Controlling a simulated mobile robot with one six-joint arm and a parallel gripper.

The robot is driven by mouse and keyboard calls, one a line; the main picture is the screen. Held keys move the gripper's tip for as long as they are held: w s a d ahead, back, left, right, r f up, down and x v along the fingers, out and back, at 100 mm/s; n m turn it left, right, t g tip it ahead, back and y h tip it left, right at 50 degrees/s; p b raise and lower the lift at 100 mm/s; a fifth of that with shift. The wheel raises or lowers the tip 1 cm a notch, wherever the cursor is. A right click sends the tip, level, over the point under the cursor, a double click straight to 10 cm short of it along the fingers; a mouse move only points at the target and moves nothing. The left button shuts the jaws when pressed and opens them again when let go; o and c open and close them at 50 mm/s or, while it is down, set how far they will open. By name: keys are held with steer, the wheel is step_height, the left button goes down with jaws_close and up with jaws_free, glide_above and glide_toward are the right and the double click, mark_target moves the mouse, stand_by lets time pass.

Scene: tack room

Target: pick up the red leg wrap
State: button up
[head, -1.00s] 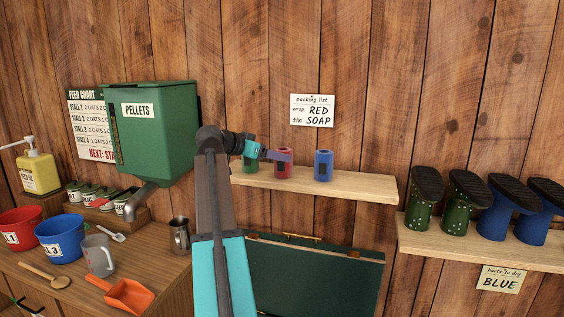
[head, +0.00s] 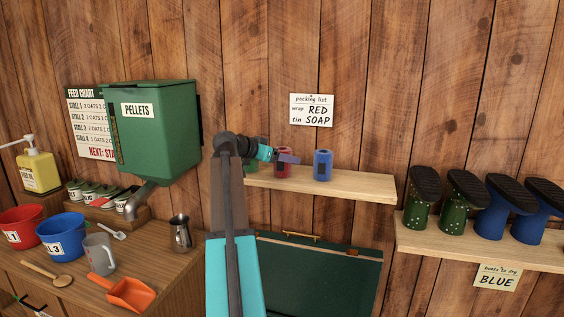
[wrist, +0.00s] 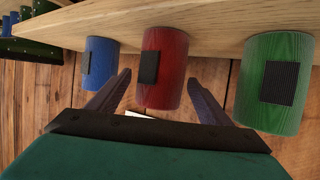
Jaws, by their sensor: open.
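The red leg wrap (head: 283,172) stands on the wooden wall shelf between the blue wrap (head: 323,166) and the green wrap (head: 250,165), which my arm mostly hides. My gripper (head: 290,159) is open and empty, and in the head view it crosses in front of the red wrap. In the wrist view the red wrap (wrist: 166,65), with a black patch, sits between and just beyond the fingertips (wrist: 159,78). The blue wrap (wrist: 100,64) is left of the fingers there and the green wrap (wrist: 275,85) right. I cannot tell whether a finger touches the red wrap.
The shelf (head: 350,187) has bare room right of the blue wrap. A packing list (head: 311,110) above it reads wrap RED, tin SOAP. An open green trunk (head: 320,275) is below. A green pellet dispenser (head: 150,135) hangs left; boots (head: 418,205) stand right.

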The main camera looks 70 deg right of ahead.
steer(key=p+x, duration=0.1)
steer(key=x, duration=0.1)
steer(key=shift+s+d, duration=0.2)
steer(key=shift+d, duration=0.1)
steer(key=shift+s+d+f+p, duration=0.15)
steer(key=shift+d+f+p, duration=0.15)
steer(key=shift+d+f, duration=0.1)
steer(key=shift+r, duration=0.1)
steer(key=c, duration=1.2)
